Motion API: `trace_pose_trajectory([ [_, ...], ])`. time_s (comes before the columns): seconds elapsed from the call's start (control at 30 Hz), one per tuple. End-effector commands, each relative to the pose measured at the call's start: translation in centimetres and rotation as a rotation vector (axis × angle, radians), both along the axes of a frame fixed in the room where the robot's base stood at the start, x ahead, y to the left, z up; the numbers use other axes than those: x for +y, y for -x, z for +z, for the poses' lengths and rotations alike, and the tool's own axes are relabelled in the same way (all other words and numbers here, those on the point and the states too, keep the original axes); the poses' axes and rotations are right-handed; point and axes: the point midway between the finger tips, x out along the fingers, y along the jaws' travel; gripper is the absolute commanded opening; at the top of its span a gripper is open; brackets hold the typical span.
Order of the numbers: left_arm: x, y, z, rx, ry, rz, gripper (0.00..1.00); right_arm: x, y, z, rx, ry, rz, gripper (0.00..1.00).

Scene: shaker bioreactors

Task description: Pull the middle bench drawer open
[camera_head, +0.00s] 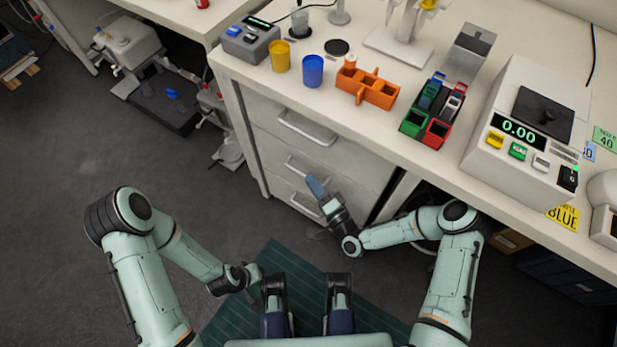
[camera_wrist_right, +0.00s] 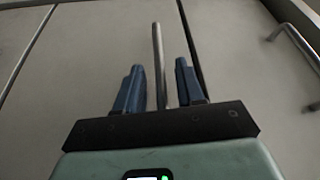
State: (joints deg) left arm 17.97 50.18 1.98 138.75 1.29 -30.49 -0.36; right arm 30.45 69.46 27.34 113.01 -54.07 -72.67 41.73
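The bench drawer unit has a stack of drawer fronts with bar handles. The middle drawer (camera_head: 275,152) looks shut, its front level with the others. Its bar handle (camera_head: 298,166) is partly hidden behind my right gripper (camera_head: 314,184), which has blue fingers. In the right wrist view, the open fingers (camera_wrist_right: 158,88) stand on either side of a metal bar handle (camera_wrist_right: 158,50), with a gap on both sides. The bar seems to be the middle handle. My left gripper (camera_head: 250,273) is low over the floor, away from the drawers; its fingers are too small to judge.
The top drawer handle (camera_head: 307,128) is above, and the bottom handle (camera_head: 303,206) below. Another handle (camera_wrist_right: 297,45) shows at the right of the wrist view. The bench top (camera_head: 420,172) overhangs, carrying cups, an orange rack (camera_head: 372,91) and a balance. Floor before the drawers is clear.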

Motion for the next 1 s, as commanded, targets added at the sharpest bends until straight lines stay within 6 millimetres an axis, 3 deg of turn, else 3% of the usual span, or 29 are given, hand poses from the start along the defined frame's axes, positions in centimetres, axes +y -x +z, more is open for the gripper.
trace_pose_trajectory([
  [0.2,0.2,-0.5,-0.4,-0.012,-0.006,0.005,0.72,1.3,-2.0,0.2,-0.001,0.000,0.001,0.38],
  [0.53,0.3,-0.5,-0.4,-0.014,-0.007,0.006,0.72,1.4,-2.3,0.2,0.001,0.001,0.000,0.38],
  [0.57,0.3,-0.5,-0.4,-0.014,-0.007,0.006,0.72,1.4,-2.3,0.2,0.001,0.001,0.000,0.35],
  [0.67,0.3,-0.5,-0.4,-0.014,-0.007,0.005,0.72,1.4,-2.3,0.2,0.001,0.001,0.000,0.02],
  [1.0,0.3,-0.6,-0.5,-0.016,-0.008,0.006,0.72,1.6,-2.4,0.1,0.001,0.001,0.001,0.00],
])
